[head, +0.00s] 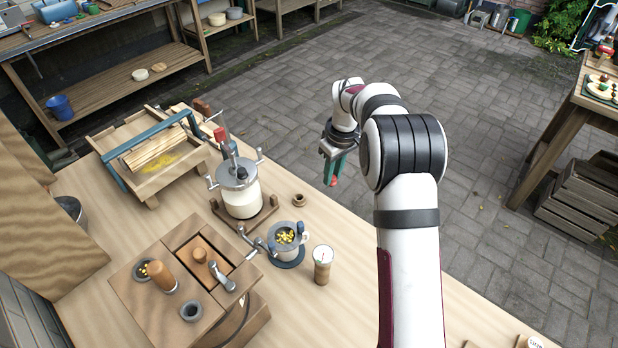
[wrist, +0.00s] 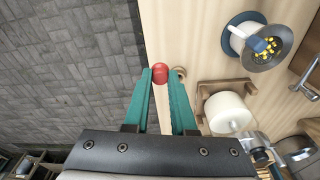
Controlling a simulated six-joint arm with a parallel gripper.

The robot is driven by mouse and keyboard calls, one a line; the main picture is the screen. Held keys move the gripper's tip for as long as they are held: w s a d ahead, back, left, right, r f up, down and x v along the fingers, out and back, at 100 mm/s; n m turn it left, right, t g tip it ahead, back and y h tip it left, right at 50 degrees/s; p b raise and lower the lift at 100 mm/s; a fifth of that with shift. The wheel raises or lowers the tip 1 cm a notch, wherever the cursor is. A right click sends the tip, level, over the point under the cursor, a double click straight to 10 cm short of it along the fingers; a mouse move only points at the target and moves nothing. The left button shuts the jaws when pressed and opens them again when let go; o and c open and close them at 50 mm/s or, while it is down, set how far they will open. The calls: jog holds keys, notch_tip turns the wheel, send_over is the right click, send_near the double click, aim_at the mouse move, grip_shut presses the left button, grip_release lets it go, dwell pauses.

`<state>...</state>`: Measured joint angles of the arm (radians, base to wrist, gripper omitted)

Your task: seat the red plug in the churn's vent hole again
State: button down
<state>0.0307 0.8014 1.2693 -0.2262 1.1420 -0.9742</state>
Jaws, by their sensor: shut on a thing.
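My gripper (head: 334,172) has green fingers pointing down and is shut on the red plug (wrist: 159,72), held between the fingertips. The plug shows as a small red tip (head: 334,181) in the head view. The churn (head: 241,197) is a glass jar of white contents with a metal lid and crank, upright in a wooden cradle on the table. It stands left of my gripper in the head view and right of it in the wrist view (wrist: 228,112). The plug is raised and apart from the churn. I cannot make out the vent hole.
A small brown ring (head: 299,200) lies on the table right of the churn. Paving lies beyond the table edge.

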jog(key=s+a+r+n, duration=0.1)
jog(key=s+a+r, duration=0.4)
jog(key=s+a, duration=0.2)
jog(key=s+a+r+n, duration=0.2)
jog(key=s+a+r, duration=0.4)
jog(key=s+a, duration=0.2)
jog(key=s+a+r+n, duration=0.1)
jog(key=s+a+r, duration=0.5)
jog(key=s+a, duration=0.2)
jog(key=shift+s+a+n, duration=0.2)
jog(key=shift+s+n, duration=0.1)
jog(key=shift+n, duration=0.1)
jog(key=s+a+r+n, duration=0.1)
jog(key=s+r, duration=0.1)
jog(key=s, duration=0.7)
jog(key=shift+g, duration=0.3)
jog(key=shift+s+a+f, duration=0.1)
jog(key=shift+f, duration=0.95)
jog(key=shift+s+a+f, duration=0.1)
jog(key=shift+f, duration=0.9)
jog(key=shift+f, duration=1.25)
jog(key=shift+r, duration=0.1)
jog(key=c, duration=0.7)
grip_release()
